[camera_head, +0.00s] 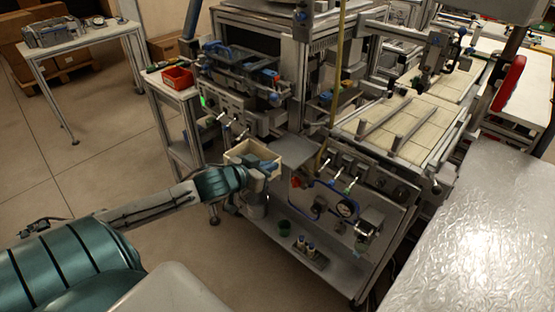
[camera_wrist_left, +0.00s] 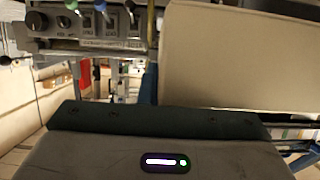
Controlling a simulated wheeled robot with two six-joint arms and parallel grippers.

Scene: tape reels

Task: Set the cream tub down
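The cream tub (camera_head: 236,149) is an open box in the middle of the head view, in front of the machine's front panel. My left gripper (camera_head: 262,166) is at the tub's near right side, with its dark fingers over the wall, and appears shut on it. The tub looks held up in the air, roughly level. In the left wrist view the tub's plain wall (camera_wrist_left: 240,55) fills the upper right. The fingertips are hidden there. My right gripper is in neither view.
The machine's front panel with knobs and a gauge (camera_head: 346,208) is just right of the tub. A side table (camera_head: 170,84) holds a red bin (camera_head: 178,78). Open floor lies left.

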